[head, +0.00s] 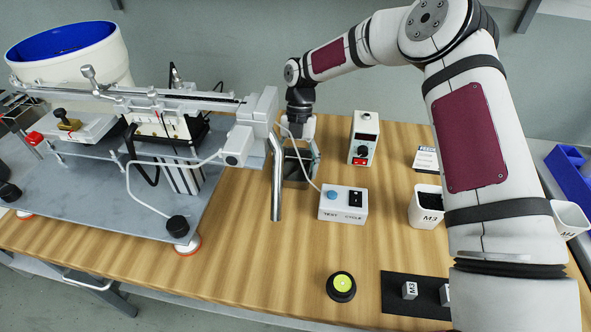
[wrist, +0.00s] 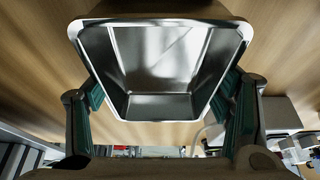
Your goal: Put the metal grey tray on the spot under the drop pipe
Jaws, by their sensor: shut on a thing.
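The metal grey tray (wrist: 160,106) is an empty, shiny open box with sloping walls in the wrist view. My gripper (wrist: 163,112) is shut on it, one finger against each side. I cannot tell whether the tray touches the table. No marked spot shows under the pipe.
A white test/cycle box (head: 343,204) stands close to the right of the tray, with a cable running to the feeder. A white control box (head: 364,138) is behind it. The feeder's grey base plate (head: 110,215) lies left. The wooden table (head: 255,262) is clear in front of the pipe.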

